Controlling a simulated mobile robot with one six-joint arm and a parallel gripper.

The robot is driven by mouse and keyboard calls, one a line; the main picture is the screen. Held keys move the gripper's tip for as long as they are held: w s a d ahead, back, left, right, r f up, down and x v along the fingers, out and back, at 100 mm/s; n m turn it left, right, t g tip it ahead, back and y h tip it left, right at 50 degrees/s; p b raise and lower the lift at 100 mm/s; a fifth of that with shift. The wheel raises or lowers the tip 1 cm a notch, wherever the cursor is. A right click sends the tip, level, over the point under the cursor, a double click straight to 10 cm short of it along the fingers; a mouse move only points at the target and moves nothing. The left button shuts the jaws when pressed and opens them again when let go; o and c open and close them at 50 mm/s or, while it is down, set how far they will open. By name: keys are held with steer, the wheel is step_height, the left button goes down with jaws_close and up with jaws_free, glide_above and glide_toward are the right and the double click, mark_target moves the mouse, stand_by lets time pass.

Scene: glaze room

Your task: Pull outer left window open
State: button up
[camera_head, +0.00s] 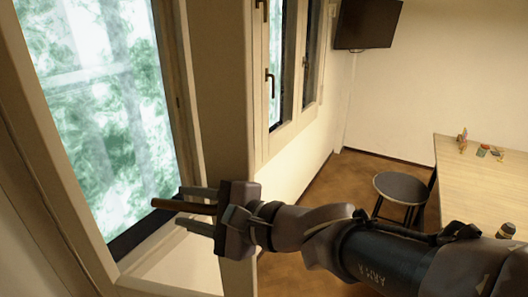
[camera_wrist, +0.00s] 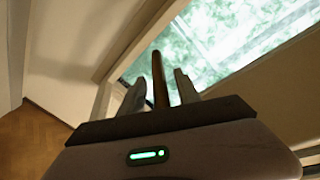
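The near window (camera_head: 105,110) on the left in the head view has a cream frame and a bright pane with green foliage. A brown bar-like handle (camera_head: 175,205) shows low by its right side. My gripper (camera_head: 190,208) has one finger above the handle and one below. In the wrist view the handle (camera_wrist: 158,80) stands between my gripper's two fingers (camera_wrist: 160,88), with a narrow gap visible on either side. My gripper is open around the handle. The handle's near end is hidden by the gripper body. I cannot tell whether the window stands ajar.
Farther windows with dark handles (camera_head: 269,84) line the same wall. A round stool (camera_head: 401,187) and a wooden table (camera_head: 480,180) with small items stand at the right. A dark screen (camera_head: 368,24) hangs on the back wall. Brown floor (camera_head: 350,190) is clear between wall and stool.

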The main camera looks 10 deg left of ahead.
steer(key=shift+s+d+r, duration=0.1)
steer(key=shift+r, duration=0.05)
steer(key=shift+d+r, duration=0.1)
steer(key=shift+d, duration=0.25)
steer(key=v, duration=1.6)
steer(key=shift+d, duration=0.25)
steer(key=shift+s, duration=0.15)
